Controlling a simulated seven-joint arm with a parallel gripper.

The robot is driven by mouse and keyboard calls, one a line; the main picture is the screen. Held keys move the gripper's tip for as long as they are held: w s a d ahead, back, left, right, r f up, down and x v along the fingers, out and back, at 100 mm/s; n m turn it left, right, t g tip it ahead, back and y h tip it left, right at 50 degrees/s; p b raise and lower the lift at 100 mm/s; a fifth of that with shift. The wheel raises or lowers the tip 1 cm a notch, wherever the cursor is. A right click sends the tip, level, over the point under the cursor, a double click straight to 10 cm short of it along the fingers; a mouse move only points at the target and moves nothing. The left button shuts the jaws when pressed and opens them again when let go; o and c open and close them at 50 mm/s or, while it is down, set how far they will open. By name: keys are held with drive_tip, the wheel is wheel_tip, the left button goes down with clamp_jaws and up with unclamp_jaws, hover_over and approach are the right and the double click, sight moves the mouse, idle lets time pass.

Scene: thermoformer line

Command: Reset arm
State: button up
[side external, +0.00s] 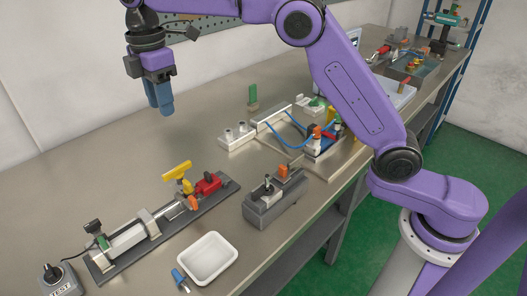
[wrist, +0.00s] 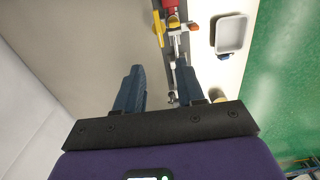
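My gripper (side external: 160,103) hangs high above the back part of the bench in the side external view, fingers pointing down. It touches nothing. In the wrist view the two blue fingers of my gripper (wrist: 160,88) stand apart with a gap between them and nothing held. My purple arm reaches across from the right.
The steel bench (side external: 110,165) is bare under my gripper. A long clamp fixture (side external: 150,225) with a yellow handle lies front left, beside a white tray (side external: 207,258) and a grey block fixture (side external: 275,198). A TEST box (side external: 60,280) stands at the corner. More fixtures (side external: 290,125) stand further right.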

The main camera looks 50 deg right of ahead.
drive_tip(key=s+d+f+m, duration=0.1)
drive_tip(key=s+d+f, duration=0.2)
drive_tip(key=s+d, duration=0.4)
drive_tip(key=s+d+f+m, duration=0.2)
drive_tip(key=s+d+f, duration=0.2)
drive_tip(key=s, duration=1.3)
drive_tip(key=s+d+f+m, duration=0.2)
drive_tip(key=s+d+f, duration=0.1)
drive_tip(key=s+d, duration=0.7)
drive_tip(key=shift+s+d+f, duration=0.25)
drive_tip(key=shift+s+d, duration=0.1)
drive_tip(key=shift+s, duration=0.9)
